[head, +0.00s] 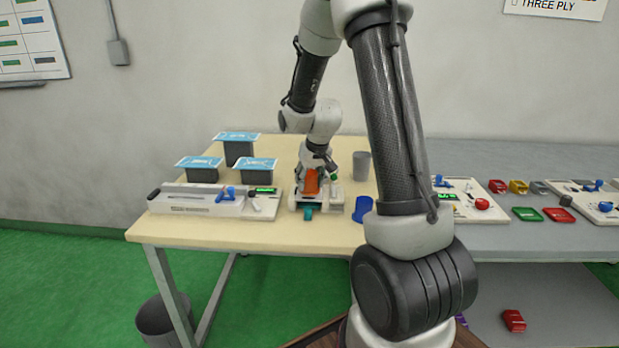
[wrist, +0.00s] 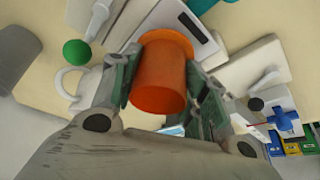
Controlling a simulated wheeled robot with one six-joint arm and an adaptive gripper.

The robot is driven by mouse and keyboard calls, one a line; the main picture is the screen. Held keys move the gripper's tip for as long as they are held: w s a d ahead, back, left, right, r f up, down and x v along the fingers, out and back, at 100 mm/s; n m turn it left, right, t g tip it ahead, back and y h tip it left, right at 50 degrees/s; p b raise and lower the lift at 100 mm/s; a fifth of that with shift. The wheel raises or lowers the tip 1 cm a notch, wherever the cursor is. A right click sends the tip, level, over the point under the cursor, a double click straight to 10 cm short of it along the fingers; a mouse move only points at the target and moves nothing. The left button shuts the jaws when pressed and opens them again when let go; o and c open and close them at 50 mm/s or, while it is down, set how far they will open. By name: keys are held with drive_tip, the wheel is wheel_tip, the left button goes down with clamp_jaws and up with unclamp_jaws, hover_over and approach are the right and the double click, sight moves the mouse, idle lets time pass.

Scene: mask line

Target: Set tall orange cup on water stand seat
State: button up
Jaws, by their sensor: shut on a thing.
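The orange cup (head: 311,183) is held between the fingers of my gripper (head: 315,173). In the wrist view the orange cup (wrist: 158,85) fills the space between the two fingers of my gripper (wrist: 160,85), which press on its sides. A small white stand (head: 333,203), which appears to be the water stand, is at the cup, with a teal part (head: 308,212) at its front and a green knob (head: 334,177). The green knob (wrist: 76,52) also shows in the wrist view. I cannot tell whether the cup touches the seat, as cup and gripper cover it.
A blue cup (head: 362,209) is to the right and a grey cup (head: 361,165) behind it. A white device with a blue lever (head: 197,200) is to the left, with blue-topped dark boxes (head: 203,174) behind. The cream table (head: 285,232) is clear along its front edge.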

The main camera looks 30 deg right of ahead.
drive_tip(key=o, duration=1)
drive_tip(key=shift+r, duration=0.2)
drive_tip(key=d+v, duration=0.1)
drive_tip(key=v, duration=1.1)
drive_tip(key=s+a+r, duration=0.2)
drive_tip(key=s, duration=0.6)
drive_tip(key=s+a+r+n, duration=0.1)
drive_tip(key=s+a+r, duration=0.1)
drive_tip(key=s, duration=0.7)
drive_tip(key=s+a+r, duration=0.3)
drive_tip(key=s, duration=0.6)
drive_tip(key=shift+s+a+n+y, duration=0.25)
drive_tip(key=shift+a+n+y, duration=0.05)
drive_tip(key=shift+r, duration=0.1)
